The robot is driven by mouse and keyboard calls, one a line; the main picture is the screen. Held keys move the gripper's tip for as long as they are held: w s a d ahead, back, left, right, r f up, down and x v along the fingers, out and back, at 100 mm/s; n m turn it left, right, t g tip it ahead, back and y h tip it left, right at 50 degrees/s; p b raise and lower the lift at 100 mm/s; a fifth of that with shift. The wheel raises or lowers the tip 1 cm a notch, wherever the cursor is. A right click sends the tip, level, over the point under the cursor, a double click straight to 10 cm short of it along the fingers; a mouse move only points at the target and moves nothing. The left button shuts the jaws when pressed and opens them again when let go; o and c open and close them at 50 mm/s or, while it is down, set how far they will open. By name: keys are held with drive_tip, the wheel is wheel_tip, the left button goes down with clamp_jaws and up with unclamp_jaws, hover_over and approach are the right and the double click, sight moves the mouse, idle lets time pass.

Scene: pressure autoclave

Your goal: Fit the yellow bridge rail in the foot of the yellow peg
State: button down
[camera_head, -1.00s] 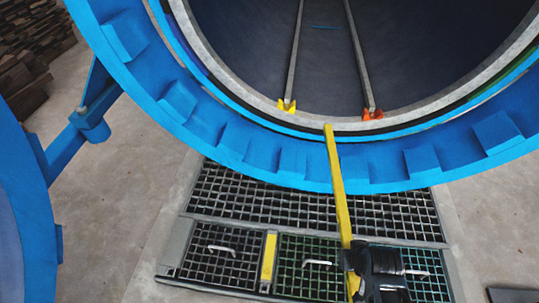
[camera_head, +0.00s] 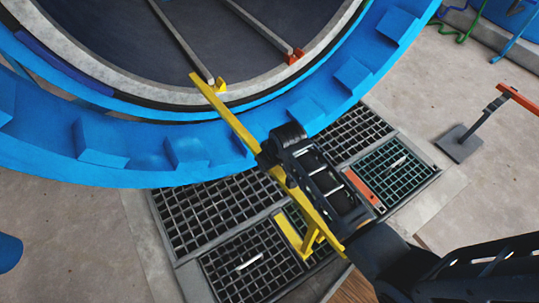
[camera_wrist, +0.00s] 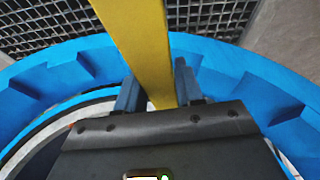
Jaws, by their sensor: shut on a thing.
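The yellow bridge rail (camera_head: 232,122) is a long yellow bar held slantwise over the floor grating. My gripper (camera_head: 270,162) is shut on it about midway along. In the wrist view the rail (camera_wrist: 137,40) passes between the two fingers of my gripper (camera_wrist: 158,90). The rail's far end overlaps the autoclave's rim in the picture, just left of the small yellow peg (camera_head: 221,85). I cannot tell whether they touch. The yellow peg stands at the end of the left inner track. A yellow leg (camera_head: 311,240) hangs under the rail's near end.
The blue toothed autoclave ring (camera_head: 150,155) curves around the opening, below the rail's far end. An orange peg (camera_head: 294,56) ends the right track (camera_head: 262,26). Floor grating (camera_head: 215,208) carries a yellow strip (camera_head: 288,232) and an orange strip (camera_head: 364,188).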

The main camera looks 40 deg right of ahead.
drive_tip(key=shift+m, duration=0.4)
drive_tip(key=d+b, duration=0.1)
drive_tip(key=w+d+b, duration=0.1)
drive_tip(key=d, duration=0.1)
drive_tip(key=w+d, duration=0.1)
drive_tip(key=d, duration=0.1)
drive_tip(key=shift+w+r+b, duration=0.2)
drive_tip(key=shift+r+b, duration=0.15)
drive_tip(key=shift+b, duration=0.05)
drive_tip(key=shift+r+p, duration=0.1)
drive_tip(key=shift+p, duration=0.3)
wheel_tip(320, 180, down, 6)
drive_tip(key=b, duration=0.3)
drive_tip(key=shift+r, duration=0.15)
drive_tip(key=shift+p, duration=1)
idle(1.9)
drive_tip(key=shift+s+f+b, duration=0.15)
drive_tip(key=shift+f+b, duration=0.65)
drive_tip(key=shift+f, duration=0.5)
idle(0.9)
drive_tip(key=shift+r, duration=0.15)
